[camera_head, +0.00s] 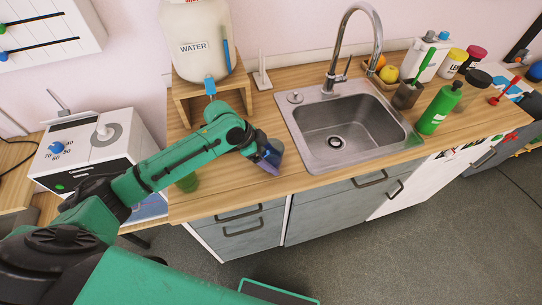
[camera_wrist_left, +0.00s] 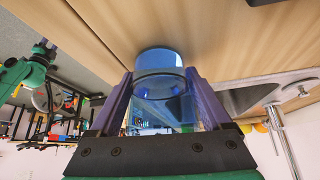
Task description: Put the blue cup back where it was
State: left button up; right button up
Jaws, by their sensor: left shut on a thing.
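The blue cup (camera_wrist_left: 158,62) is transparent blue and sits between the two purple fingers of my left gripper (camera_wrist_left: 158,78) in the left wrist view. The fingers are shut on its sides. The wooden counter (camera_wrist_left: 90,22) is close behind the cup, and I cannot tell whether they touch. In the head view, my left gripper (camera_head: 269,155) is low over the counter (camera_head: 255,180), left of the sink; the cup is mostly hidden there by the gripper. My right gripper does not show.
The sink (camera_head: 340,125) with its tap is just right of the gripper. A water dispenser (camera_head: 197,30) on a wooden stand is behind my arm. A green bottle (camera_head: 438,110) stands right of the sink.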

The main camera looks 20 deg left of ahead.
pick_arm(q)
jog(key=shift+w+f, duration=0.1)
jog(key=shift+f, duration=0.05)
jog(key=o, duration=1.4)
jog(key=shift+o, duration=0.2)
jog(key=b+v, duration=0.1)
jog(key=v, duration=1.1)
jog(key=shift+b, duration=0.4)
